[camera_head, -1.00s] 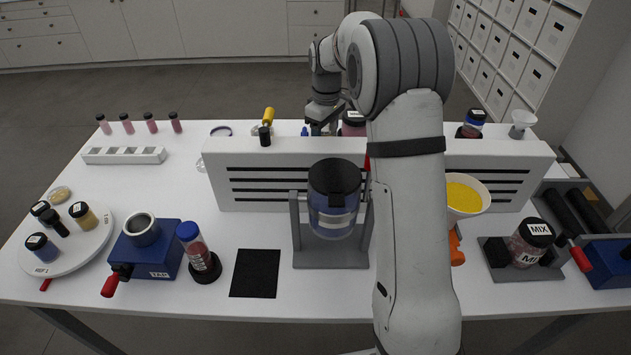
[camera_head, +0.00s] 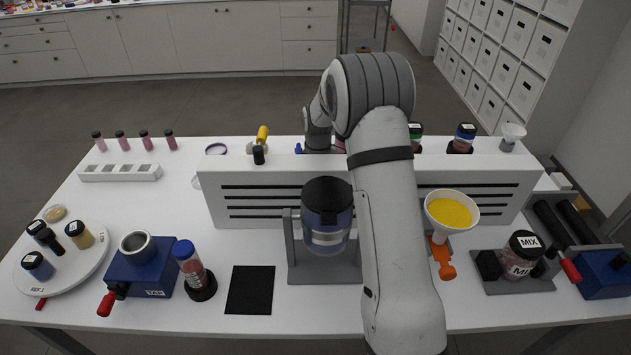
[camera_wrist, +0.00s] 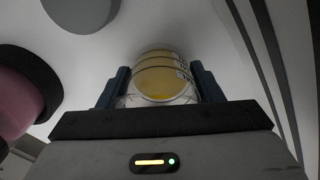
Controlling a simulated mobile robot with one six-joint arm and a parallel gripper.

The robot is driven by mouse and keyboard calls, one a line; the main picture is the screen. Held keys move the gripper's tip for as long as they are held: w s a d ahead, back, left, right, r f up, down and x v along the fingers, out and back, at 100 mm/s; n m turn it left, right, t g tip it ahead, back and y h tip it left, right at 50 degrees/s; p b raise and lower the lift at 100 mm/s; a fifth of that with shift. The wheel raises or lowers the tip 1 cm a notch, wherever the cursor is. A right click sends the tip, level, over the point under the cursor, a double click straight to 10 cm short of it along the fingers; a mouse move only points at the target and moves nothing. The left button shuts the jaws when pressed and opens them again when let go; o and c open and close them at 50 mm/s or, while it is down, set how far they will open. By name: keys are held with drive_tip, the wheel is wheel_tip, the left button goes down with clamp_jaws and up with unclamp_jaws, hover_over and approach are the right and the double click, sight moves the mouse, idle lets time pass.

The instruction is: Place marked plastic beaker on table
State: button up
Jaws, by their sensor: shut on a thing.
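The marked beaker (camera_wrist: 162,78) shows in the wrist view as a clear, round vessel with dark ring lines, a small label and yellow contents. My gripper (camera_wrist: 153,88) is shut on it, with one blue-grey finger on each side. A pale surface, likely the white table (camera_wrist: 205,40), lies beyond it; I cannot tell whether the beaker touches it. In the head view my gripper and the beaker are hidden behind the white slotted panel (camera_head: 270,178) and my own arm.
A dark-capped pink jar (camera_wrist: 15,100) is close left of the gripper in the wrist view. In the head view, a green-marked jar (camera_head: 415,130) and a blue-marked jar (camera_head: 463,138) stand behind the panel. A yellow-filled funnel (camera_head: 450,212) stands in front.

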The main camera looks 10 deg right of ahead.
drive_tip(key=shift+f, duration=0.2)
drive_tip(key=o, duration=1)
drive_tip(key=shift+c, duration=0.2)
